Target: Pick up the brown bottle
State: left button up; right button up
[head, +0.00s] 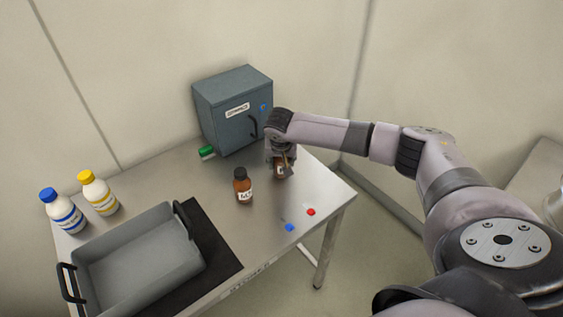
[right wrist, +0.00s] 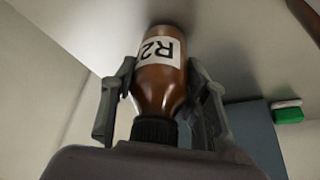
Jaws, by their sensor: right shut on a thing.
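A brown bottle (head: 279,171) with a white label is held in my right gripper (head: 282,158), at the right part of the steel table. In the right wrist view the fingers (right wrist: 163,100) stand on both sides of this brown bottle (right wrist: 172,85); its label reads "R2" and its black cap points toward the camera. Whether its base touches the table is hard to tell. A second brown bottle (head: 243,187) with a black cap stands upright on the table, just left of my right gripper. My left gripper is out of view.
A grey cabinet (head: 229,112) stands behind, with a green block (head: 207,152) by it. A grey tray (head: 143,260) on a black mat (head: 222,262) and two white bottles, with blue cap (head: 65,212) and yellow cap (head: 98,193), are left. Red (head: 311,212) and blue (head: 290,227) buttons sit in front.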

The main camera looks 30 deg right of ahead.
notch_tip(320, 180, up, 20)
jog(key=b, duration=0.1)
jog(key=shift+b, duration=0.4)
